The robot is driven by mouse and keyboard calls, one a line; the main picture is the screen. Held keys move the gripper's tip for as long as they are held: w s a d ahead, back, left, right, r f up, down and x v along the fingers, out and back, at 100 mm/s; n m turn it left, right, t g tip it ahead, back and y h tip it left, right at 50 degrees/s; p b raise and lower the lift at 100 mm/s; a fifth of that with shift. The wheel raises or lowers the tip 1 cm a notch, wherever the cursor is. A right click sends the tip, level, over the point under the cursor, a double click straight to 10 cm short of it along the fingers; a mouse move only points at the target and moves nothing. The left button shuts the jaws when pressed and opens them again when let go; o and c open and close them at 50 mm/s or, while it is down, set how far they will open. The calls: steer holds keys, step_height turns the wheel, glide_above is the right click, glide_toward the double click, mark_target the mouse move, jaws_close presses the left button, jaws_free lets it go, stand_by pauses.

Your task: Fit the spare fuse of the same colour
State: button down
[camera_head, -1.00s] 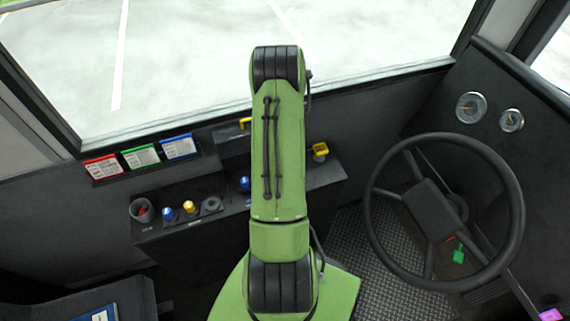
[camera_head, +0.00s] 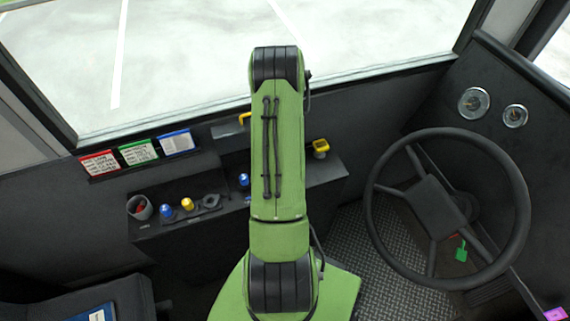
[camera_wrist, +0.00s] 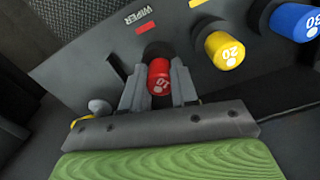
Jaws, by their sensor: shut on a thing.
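In the wrist view my gripper (camera_wrist: 158,88) is shut on a red fuse marked 10 (camera_wrist: 159,77). The fuse is at a dark round socket (camera_wrist: 158,50) beside the WIPER label (camera_wrist: 142,20). I cannot tell whether it is seated. A yellow fuse marked 20 (camera_wrist: 224,50) and a blue fuse marked 30 (camera_wrist: 295,20) stand in the same row. In the head view my arm hides the gripper and held fuse. The spare row holds a blue fuse (camera_head: 166,211), a yellow fuse (camera_head: 187,204) and an empty-looking holder (camera_head: 211,202).
A cup (camera_head: 139,207) with something red inside stands left of the spares. Red (camera_head: 99,163), green (camera_head: 138,152) and blue (camera_head: 177,143) cards are behind. A yellow-topped control (camera_head: 320,147) is right of my arm, the steering wheel (camera_head: 519,215) farther right.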

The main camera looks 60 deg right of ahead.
steer(key=shift+f, duration=0.2)
steer(key=c, duration=0.8)
jaws_free()
steer(key=shift+r, duration=0.15)
step_height(320, 180, up, 16)
steer(key=p, duration=0.3)
steer(key=shift+f, duration=0.25)
